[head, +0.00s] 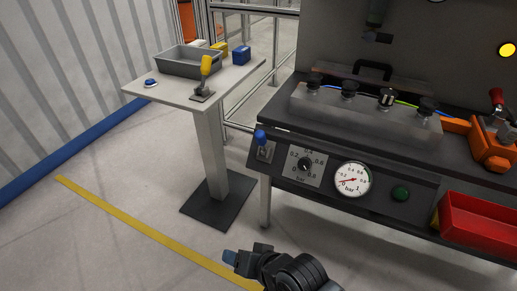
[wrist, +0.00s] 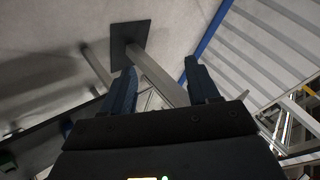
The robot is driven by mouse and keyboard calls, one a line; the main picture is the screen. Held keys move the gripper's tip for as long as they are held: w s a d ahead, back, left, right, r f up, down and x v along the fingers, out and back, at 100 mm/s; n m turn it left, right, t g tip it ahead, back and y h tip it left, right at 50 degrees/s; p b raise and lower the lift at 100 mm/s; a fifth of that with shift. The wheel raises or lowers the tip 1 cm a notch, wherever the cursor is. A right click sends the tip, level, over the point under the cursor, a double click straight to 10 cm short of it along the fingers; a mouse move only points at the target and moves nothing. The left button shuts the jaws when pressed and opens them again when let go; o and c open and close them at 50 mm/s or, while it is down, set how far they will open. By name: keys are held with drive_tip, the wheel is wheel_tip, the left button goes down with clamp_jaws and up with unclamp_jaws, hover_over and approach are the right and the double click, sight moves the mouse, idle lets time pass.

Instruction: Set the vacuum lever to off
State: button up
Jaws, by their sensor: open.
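A lever with a blue knob (head: 261,136) stands on a small plate at the left end of the bench's sloped front panel, beside a pressure dial and gauge; I take it as the vacuum lever. Its knob points upward and tilts slightly left. My gripper (head: 243,256) is in front of and below the panel, well apart from the lever. In the wrist view my gripper (wrist: 160,68) is open, with nothing between its fingers.
The panel also has a regulator dial (head: 305,165), a round gauge (head: 353,180) and a green button (head: 400,194). A red bin (head: 480,228) hangs at right.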

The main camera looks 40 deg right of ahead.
drive_tip(key=w+d+m+g, duration=0.2)
drive_tip(key=w+d, duration=0.3)
drive_tip(key=w, duration=0.5)
drive_tip(key=m+g, duration=0.6)
approach(260, 133)
drive_tip(key=shift+h, duration=0.4)
drive_tip(key=f, duration=0.5)
drive_tip(key=shift+w+a+p, duration=0.3)
drive_tip(key=shift+a+p, duration=0.05)
drive_tip(key=shift+a, duration=0.05)
drive_tip(key=shift+d+f, duration=0.1)
drive_tip(key=shift+f, duration=0.05)
drive_tip(key=f, duration=0.7)
drive_tip(key=shift+w+f, duration=0.1)
drive_tip(key=shift+w, duration=0.3)
drive_tip(key=shift+c, duration=0.2)
clamp_jaws()
